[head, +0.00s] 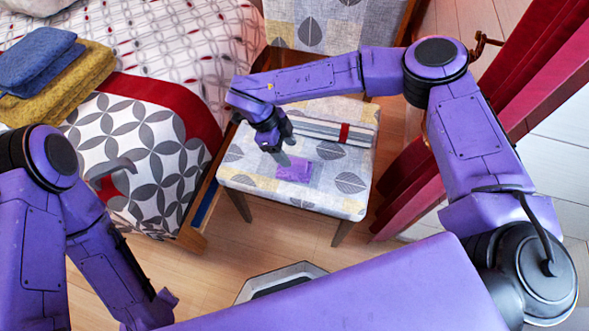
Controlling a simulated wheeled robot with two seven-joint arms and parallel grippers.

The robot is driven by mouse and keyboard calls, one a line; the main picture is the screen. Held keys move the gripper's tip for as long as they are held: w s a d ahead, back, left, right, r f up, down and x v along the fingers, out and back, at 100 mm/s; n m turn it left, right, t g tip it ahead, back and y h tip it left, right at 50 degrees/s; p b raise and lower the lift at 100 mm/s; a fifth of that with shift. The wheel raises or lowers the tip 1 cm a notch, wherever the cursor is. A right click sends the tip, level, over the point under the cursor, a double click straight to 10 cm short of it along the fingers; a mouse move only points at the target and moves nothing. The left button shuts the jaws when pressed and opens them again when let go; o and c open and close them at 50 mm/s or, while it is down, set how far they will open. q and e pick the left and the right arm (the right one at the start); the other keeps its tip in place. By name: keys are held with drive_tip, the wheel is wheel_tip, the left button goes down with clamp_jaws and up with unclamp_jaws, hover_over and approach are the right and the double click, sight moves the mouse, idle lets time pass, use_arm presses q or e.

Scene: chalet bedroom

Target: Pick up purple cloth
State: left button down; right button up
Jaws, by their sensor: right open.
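The purple cloth (297,171) is a small flat piece lying on the patterned seat of a chair (240,178), near the middle of the seat. My right gripper (283,158) reaches in from the right, over the seat, and points down just left of the cloth. It is open, with nothing seen between its fingers. I cannot tell whether its fingertips touch the cloth or the seat. My left arm is at the left edge and bottom left, beside the bed; its gripper fingers are not in view.
A folded grey-white striped cloth with a red band (325,132) lies at the back of the seat. A bed (165,130) is left of the chair, with blue (38,58) and yellow (75,75) folded towels on it. Red curtains (520,90) hang at the right.

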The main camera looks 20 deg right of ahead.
sight(293, 160)
drive_tip(key=b+x, duration=0.1)
drive_tip(key=x, duration=0.5)
drive_tip(key=shift+f, duration=0.15)
drive_tip(key=c, duration=1)
drive_tip(key=shift+c, duration=0.2)
wheel_tip(293, 160, up, 10)
drive_tip(key=shift+r+p, duration=0.1)
drive_tip(key=shift+p, duration=0.95)
drive_tip(key=o, duration=0.5)
drive_tip(key=c, duration=0.4)
